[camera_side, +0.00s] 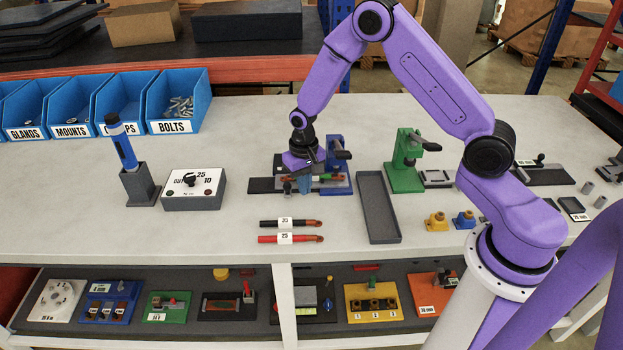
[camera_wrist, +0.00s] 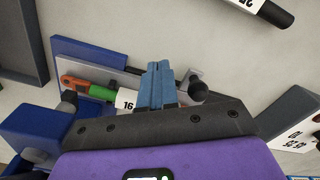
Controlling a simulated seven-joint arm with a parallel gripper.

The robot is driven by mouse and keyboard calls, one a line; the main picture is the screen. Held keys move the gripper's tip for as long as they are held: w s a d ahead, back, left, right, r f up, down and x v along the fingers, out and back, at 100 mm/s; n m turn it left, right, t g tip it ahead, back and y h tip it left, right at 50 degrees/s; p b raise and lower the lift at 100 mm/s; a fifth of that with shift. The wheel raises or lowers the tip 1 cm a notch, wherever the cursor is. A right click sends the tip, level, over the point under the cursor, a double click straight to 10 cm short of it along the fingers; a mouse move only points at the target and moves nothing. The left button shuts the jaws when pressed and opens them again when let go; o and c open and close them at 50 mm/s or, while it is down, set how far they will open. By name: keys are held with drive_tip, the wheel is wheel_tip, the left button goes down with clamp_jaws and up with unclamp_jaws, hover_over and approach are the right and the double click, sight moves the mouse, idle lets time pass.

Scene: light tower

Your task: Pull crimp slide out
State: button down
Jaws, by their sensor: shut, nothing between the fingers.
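The blue crimp press (camera_side: 337,162) stands on a dark base near the table's middle. In the wrist view it shows as blue blocks (camera_wrist: 40,130) and a blue back wall (camera_wrist: 88,55). A light grey slide plate (camera_wrist: 130,80) lies along it, carrying a green cable (camera_wrist: 102,88) with a white "16" tag and a copper-orange lug (camera_wrist: 72,82). A dark round knob (camera_wrist: 198,91) stands at the slide's right end. My gripper (camera_wrist: 158,66) is shut and empty, its blue fingers over the slide beside the knob. I cannot tell whether they touch it. It also shows in the side view (camera_side: 304,186).
A green press (camera_side: 404,165) and a long empty grey tray (camera_side: 378,208) stand to the right. A black cable (camera_side: 290,222) and a red cable (camera_side: 290,239) lie in front. A switch box (camera_side: 193,188) and blue bins (camera_side: 180,105) are left. Open table lies left of the cables.

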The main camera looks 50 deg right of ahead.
drive_tip(key=shift+w+a, duration=0.2)
drive_tip(key=shift+w+a, duration=3.1)
idle(0.5)
drive_tip(key=shift+r, duration=0.1)
drive_tip(key=shift+s+d+r, duration=0.3)
drive_tip(key=shift+r, duration=0.2)
drive_tip(key=shift+s+d+r, duration=0.25)
drive_tip(key=shift+r, duration=0.2)
drive_tip(key=shift+r, duration=2.45)
